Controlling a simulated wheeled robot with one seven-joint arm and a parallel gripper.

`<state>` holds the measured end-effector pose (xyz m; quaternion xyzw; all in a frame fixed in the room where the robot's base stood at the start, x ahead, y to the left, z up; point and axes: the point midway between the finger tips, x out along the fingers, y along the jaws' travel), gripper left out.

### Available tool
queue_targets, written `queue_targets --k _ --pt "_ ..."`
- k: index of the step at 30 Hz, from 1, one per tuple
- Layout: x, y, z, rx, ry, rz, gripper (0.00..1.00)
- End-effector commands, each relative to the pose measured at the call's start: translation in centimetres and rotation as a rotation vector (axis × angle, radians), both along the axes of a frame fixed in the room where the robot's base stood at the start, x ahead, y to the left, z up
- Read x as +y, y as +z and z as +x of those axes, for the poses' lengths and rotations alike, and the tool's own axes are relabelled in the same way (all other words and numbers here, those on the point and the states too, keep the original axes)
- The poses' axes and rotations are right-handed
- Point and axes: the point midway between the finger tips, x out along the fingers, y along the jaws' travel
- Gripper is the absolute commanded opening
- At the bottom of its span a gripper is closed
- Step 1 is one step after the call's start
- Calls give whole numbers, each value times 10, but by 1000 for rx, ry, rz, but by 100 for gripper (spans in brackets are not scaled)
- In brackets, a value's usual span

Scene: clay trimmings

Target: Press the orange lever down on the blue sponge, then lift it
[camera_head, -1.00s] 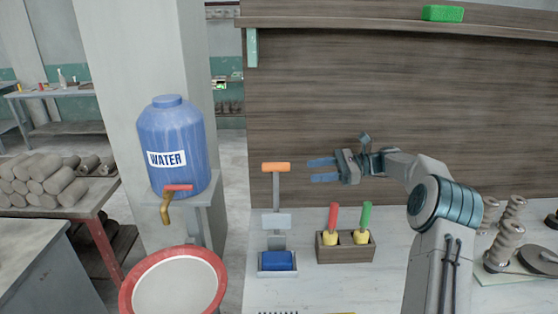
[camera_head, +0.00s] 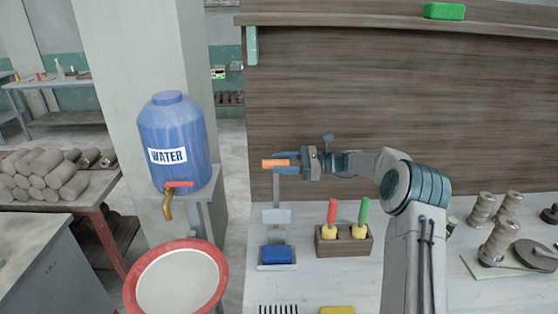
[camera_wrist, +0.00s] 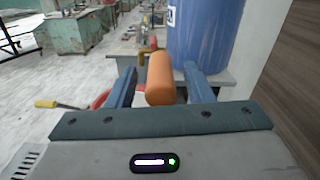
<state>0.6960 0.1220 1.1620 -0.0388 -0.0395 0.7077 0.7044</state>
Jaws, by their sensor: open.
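The orange lever handle (camera_head: 273,163) tops a grey upright stand in the head view. The blue sponge (camera_head: 277,253) lies in a small tray at the foot of that stand, below the handle. My gripper (camera_head: 283,163) is at handle height, pointing left, with its blue fingers at the handle's right part. In the wrist view the handle (camera_wrist: 160,79) lies between my two open fingers (camera_wrist: 158,88), with a gap visible on each side.
A blue water barrel (camera_head: 173,140) and a red-rimmed basin (camera_head: 132,290) stand on the left. A wooden holder (camera_head: 343,246) with red- and green-handled tools is right of the sponge. A yellow block (camera_head: 337,310) lies at the front. A wooden board (camera_head: 400,110) rises behind.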

Motion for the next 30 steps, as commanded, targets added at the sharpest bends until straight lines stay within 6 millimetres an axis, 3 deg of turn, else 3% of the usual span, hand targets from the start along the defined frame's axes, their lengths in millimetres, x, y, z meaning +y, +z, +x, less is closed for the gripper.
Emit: queue_targets --k 5,13,18,30 --pt "10 0 0 0 -1 -1 47" --pt "11 -1 0 0 -1 -1 47" --pt "11 -1 0 0 -1 -1 0" --pt "-1 -3 -8 -55 -18 -2 0"
